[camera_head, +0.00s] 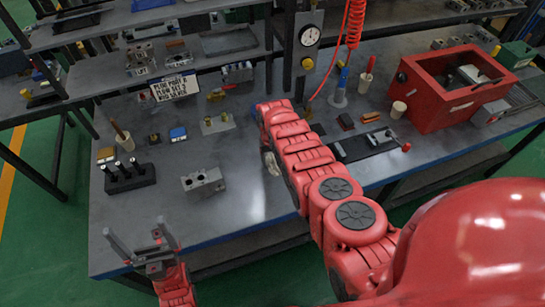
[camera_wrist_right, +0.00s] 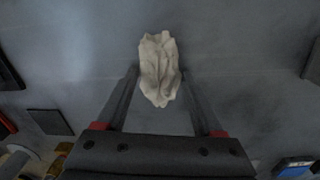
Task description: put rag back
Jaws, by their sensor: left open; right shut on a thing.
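The rag (camera_wrist_right: 158,65) is a crumpled off-white cloth between the fingertips of my right gripper (camera_wrist_right: 160,85) in the right wrist view. That gripper is shut on it, with the grey bench top behind. Whether the rag touches the bench cannot be told. In the head view, a small pale patch beside my right forearm looks like the rag (camera_head: 271,161). My right arm hides most of the gripper there. My left gripper (camera_head: 138,240) is open and empty at the bench's front left edge, its fingers pointing up.
A grey valve block (camera_head: 203,184) and a black holder with pins (camera_head: 129,178) stand on the left of the bench (camera_head: 240,205). A red toolbox (camera_head: 440,85) stands at the right. A sign (camera_head: 174,86) stands at the back. The front middle is clear.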

